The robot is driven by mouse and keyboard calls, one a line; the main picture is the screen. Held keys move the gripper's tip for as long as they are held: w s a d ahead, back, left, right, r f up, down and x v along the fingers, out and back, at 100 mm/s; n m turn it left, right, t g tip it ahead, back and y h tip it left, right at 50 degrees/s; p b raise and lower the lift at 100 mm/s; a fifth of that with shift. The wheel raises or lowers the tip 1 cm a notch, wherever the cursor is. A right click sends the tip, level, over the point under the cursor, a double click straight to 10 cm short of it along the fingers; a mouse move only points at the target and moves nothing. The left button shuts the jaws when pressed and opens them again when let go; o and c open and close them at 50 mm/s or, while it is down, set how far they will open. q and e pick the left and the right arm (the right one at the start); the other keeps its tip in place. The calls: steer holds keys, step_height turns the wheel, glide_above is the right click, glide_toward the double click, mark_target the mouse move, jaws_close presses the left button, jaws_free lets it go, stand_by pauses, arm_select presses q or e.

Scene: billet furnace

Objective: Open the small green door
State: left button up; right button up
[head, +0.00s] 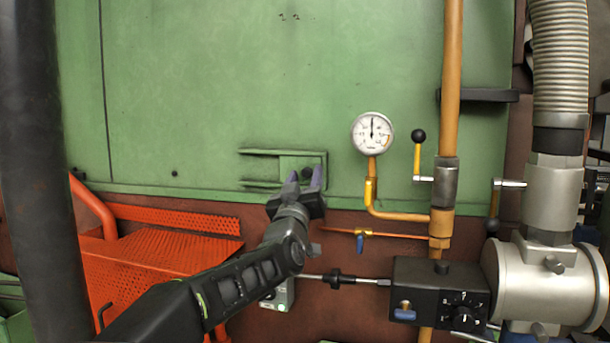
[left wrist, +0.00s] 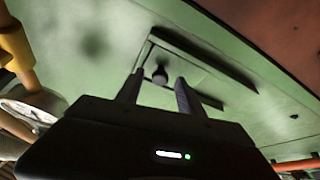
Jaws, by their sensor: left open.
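The small green door (head: 297,161) is a little flat panel in a frame with two horizontal rails, low on the large green wall. It looks closed. A dark round knob (head: 308,173) sits on it. My left gripper (head: 305,178) is open, with its two fingers pointing up at the panel on either side of the knob. In the left wrist view the knob (left wrist: 160,75) shows between and just beyond the fingertips (left wrist: 160,82); I cannot tell if they touch it. The door's frame (left wrist: 205,60) also shows there. My right gripper is not in view.
A pressure gauge (head: 372,133) and a yellow pipe (head: 452,90) stand right of the door. An orange perforated guard (head: 160,250) is at lower left. A thick dark pipe (head: 35,150) runs down the left side. A black control box (head: 440,290) is at lower right.

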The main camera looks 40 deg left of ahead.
arm_select(q)
steer(key=shift+c, duration=0.6)
jaws_close()
stand_by(0.8)
